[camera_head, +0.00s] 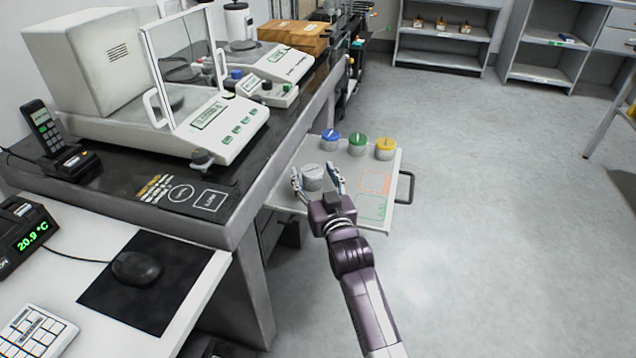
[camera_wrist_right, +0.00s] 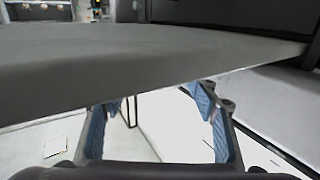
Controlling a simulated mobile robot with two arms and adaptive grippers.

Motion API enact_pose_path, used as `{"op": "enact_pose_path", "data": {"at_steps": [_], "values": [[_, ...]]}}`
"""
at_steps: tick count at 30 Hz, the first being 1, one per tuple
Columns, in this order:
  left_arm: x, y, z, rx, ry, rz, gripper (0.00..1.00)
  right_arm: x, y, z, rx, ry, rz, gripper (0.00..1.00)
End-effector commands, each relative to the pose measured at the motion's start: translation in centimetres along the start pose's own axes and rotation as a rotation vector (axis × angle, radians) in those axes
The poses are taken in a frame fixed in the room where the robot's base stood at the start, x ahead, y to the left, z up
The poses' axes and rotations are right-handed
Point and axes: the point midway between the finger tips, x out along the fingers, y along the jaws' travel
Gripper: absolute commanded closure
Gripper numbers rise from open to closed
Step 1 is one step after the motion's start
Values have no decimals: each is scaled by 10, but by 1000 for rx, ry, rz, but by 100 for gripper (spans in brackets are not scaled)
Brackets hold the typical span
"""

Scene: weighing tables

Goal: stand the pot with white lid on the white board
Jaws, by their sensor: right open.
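The pot with white lid (camera_head: 312,172) appears upright at the left part of the white board (camera_head: 348,168), which juts out beside the dark bench. My right gripper (camera_head: 317,176) is open, with one finger on each side of this pot in the head view. Whether the fingers touch it, and whether its base rests on the board, I cannot tell. In the right wrist view the open fingers (camera_wrist_right: 160,112) show blue pads with a pale surface between them; a large grey surface fills the upper part, and I cannot make out the pot. My left gripper is not in view.
Pots with blue (camera_head: 330,137), green (camera_head: 357,141) and yellow (camera_head: 385,145) lids stand along the board's far side. Orange and green outlines mark its right part, near a dark handle (camera_head: 405,187). The dark bench (camera_head: 130,205) with balances lies left; open floor lies right.

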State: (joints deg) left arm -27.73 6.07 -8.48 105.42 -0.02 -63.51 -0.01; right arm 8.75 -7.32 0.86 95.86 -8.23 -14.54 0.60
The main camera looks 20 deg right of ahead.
Motion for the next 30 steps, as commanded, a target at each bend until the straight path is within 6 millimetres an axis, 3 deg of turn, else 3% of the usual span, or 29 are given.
{"op": "enact_pose_path", "data": {"at_steps": [18,27,30], "values": [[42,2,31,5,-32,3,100,-106,0,0,0,-1,-1,45],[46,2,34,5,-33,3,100,-120,0,-1,0,2,0,45],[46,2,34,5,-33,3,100,-122,-2,13,-3,-32,-7,45]]}}
